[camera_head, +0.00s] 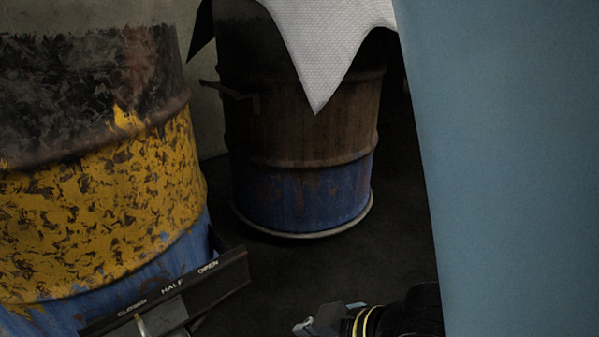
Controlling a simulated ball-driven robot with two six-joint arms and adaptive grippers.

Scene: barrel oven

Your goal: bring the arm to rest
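My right gripper (312,324) shows at the bottom edge, right of the middle, with its wrist and yellow rings coming in from the right. Its lower part is cut off by the frame, so I cannot tell whether it is open or shut. I see nothing held in the part that shows. It is apart from the dark lever plate (225,273) marked CLOSED, HALF and OPEN at the lower left. A pale metal lever stands near the CLOSED end, partly cut off. My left gripper is not in view.
A large yellow, black and blue barrel (100,215) fills the left. A rusty brown and blue barrel (300,185) stands behind, with a white cloth (320,50) hanging in front. A blue-grey surface (510,170) blocks the right side. Dark floor (400,230) lies between.

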